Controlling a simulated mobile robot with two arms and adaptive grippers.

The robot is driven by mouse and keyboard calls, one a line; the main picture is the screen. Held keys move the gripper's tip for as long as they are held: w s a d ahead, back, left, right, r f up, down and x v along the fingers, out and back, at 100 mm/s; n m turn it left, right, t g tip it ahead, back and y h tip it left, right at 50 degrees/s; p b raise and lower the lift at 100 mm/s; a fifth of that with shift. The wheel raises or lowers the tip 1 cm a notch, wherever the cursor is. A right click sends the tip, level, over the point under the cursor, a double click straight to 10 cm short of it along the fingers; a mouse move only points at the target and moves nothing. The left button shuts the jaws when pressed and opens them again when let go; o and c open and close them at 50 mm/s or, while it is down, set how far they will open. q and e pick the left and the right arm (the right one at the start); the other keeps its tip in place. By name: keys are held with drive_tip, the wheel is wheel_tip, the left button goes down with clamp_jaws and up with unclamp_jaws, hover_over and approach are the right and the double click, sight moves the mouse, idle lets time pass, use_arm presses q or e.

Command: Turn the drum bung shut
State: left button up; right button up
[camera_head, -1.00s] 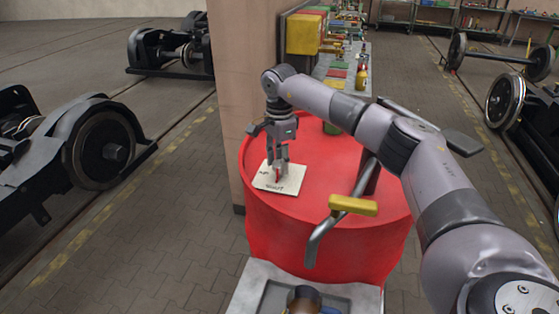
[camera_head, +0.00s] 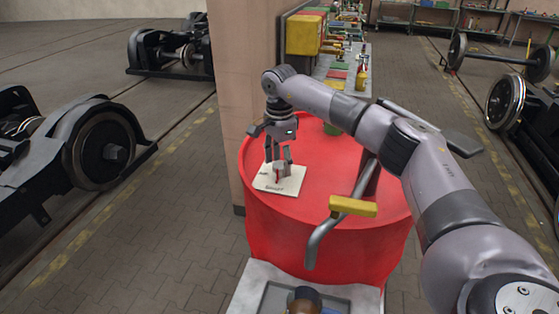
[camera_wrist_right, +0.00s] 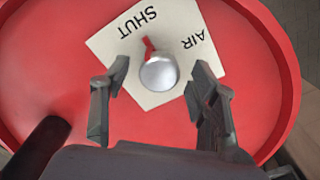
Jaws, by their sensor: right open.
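The red drum (camera_head: 322,235) stands upright in front of me. A cream plate (camera_head: 268,184) lies on its top and reads SHUT and AIR in the right wrist view (camera_wrist_right: 105,45). The bung is a silver round knob (camera_wrist_right: 158,73) with a red pointer, which points toward the word SHUT. The knob also shows small in the head view (camera_head: 281,169). My right gripper (camera_head: 278,162) is above the plate, pointing down and open. In the right wrist view its fingers (camera_wrist_right: 165,78) stand on both sides of the knob with gaps. My left gripper is not in view.
A beige pillar (camera_head: 235,100) stands close to the drum's left. A workbench (camera_head: 345,75) is behind. Wheelsets and bogies (camera_head: 105,145) flank the paved floor.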

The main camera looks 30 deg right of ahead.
sight(279, 164)
wheel_tip(279, 164, up, 12)
idle(0.6)
idle(0.5)
